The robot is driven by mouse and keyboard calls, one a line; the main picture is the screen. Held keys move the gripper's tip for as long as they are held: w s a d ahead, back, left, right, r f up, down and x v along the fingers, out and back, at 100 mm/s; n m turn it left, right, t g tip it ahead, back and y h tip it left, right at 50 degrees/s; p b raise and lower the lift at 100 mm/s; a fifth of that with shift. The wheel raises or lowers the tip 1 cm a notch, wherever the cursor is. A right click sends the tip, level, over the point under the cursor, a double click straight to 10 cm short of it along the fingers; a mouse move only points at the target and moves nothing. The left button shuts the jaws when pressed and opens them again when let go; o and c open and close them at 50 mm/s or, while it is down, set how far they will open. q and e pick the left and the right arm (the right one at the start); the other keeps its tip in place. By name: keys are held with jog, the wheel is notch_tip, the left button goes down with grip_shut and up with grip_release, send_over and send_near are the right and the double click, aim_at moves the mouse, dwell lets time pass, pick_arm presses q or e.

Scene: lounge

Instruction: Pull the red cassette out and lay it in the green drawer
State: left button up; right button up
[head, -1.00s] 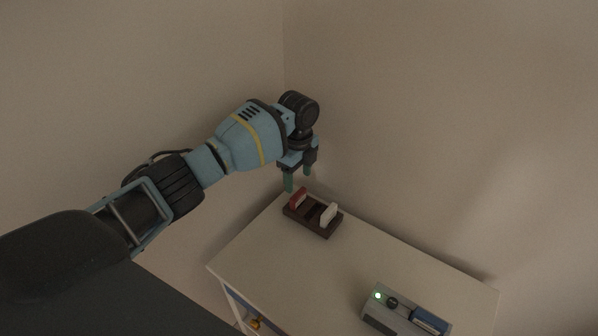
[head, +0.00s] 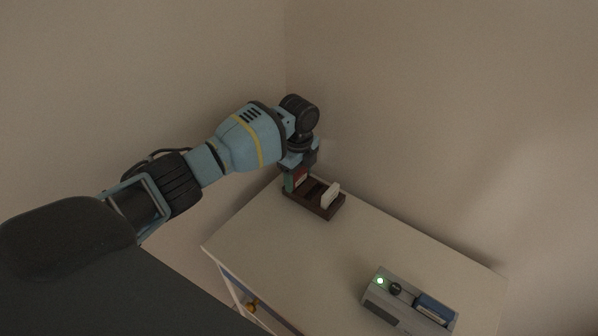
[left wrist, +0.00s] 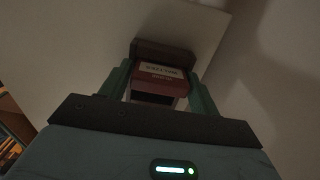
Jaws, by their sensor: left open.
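The red cassette (head: 300,179) stands in the dark brown rack (head: 325,213) on the white cabinet's top. My left gripper (head: 298,183) is lowered over it, open. In the left wrist view the labelled red cassette (left wrist: 158,86) lies between the two green fingers, with a gap showing at least on one side. A white cassette (head: 331,196) stands in the same rack, to the right. No green drawer can be made out. My right gripper is not in view.
A grey device (head: 408,300) with a green light and a blue cassette sits near the front of the cabinet top (head: 290,255). Walls stand close behind the rack. A gold knob (head: 251,307) shows low on the cabinet's side. The middle of the top is clear.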

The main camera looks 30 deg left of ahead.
aim_at(298, 173)
pick_arm(q)
jog(key=shift+r, duration=0.1)
jog(key=c, duration=0.7)
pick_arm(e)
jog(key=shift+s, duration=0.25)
pick_arm(q)
jog(key=shift+o, duration=0.2)
jog(key=shift+r+p, duration=0.4)
jog(key=shift+r, duration=0.3)
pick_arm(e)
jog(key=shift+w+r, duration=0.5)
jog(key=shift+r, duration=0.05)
pick_arm(q)
jog(key=shift+r, duration=0.35)
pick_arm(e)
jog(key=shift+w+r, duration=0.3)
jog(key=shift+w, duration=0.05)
pick_arm(q)
jog(key=shift+r+p, duration=0.4)
jog(key=shift+r, duration=0.05)
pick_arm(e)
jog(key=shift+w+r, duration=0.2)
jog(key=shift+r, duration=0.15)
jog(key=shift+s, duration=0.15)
pick_arm(q)
jog(key=shift+r, duration=0.1)
